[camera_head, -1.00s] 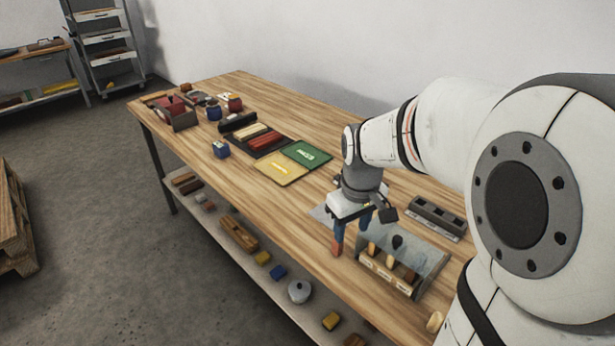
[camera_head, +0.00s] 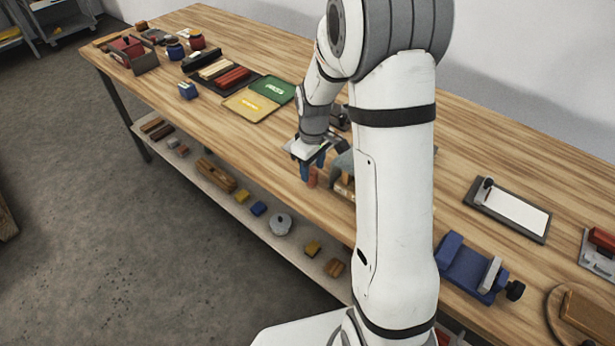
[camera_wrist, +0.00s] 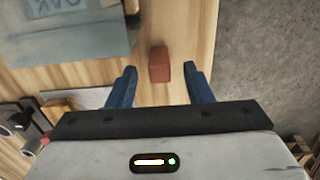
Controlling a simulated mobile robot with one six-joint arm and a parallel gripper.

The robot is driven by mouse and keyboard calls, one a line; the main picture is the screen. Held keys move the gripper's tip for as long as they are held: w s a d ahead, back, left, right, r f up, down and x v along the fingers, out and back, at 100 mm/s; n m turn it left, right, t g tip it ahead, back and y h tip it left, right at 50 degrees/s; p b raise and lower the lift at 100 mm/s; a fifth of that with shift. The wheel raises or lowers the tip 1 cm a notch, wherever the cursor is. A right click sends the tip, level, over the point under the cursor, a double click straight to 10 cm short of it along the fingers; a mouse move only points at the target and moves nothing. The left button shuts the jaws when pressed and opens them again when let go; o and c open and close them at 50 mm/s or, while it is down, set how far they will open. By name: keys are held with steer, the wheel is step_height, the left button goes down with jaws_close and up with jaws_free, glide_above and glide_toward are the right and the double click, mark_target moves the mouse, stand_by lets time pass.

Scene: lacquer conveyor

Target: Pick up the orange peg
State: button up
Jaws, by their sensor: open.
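The orange peg is a small reddish-orange block (camera_wrist: 159,64) on the wooden table in the wrist view. It also shows close to the blue fingers in the head view (camera_head: 313,178). My gripper (camera_wrist: 160,68) is open, with one blue finger on each side of the peg and a gap to both. In the head view my gripper (camera_head: 312,170) points down near the table's front edge. How far the fingertips are above the table is hard to tell.
A grey-topped holder (camera_head: 343,165) stands just right of the peg, partly hidden by my arm. Yellow and green mats (camera_head: 249,104) lie to the left. A blue vise (camera_head: 468,267) and a white board (camera_head: 512,212) are to the right. The table's front edge is close to the peg.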

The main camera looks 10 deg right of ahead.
steer(key=shift+f, duration=0.45)
jaws_close()
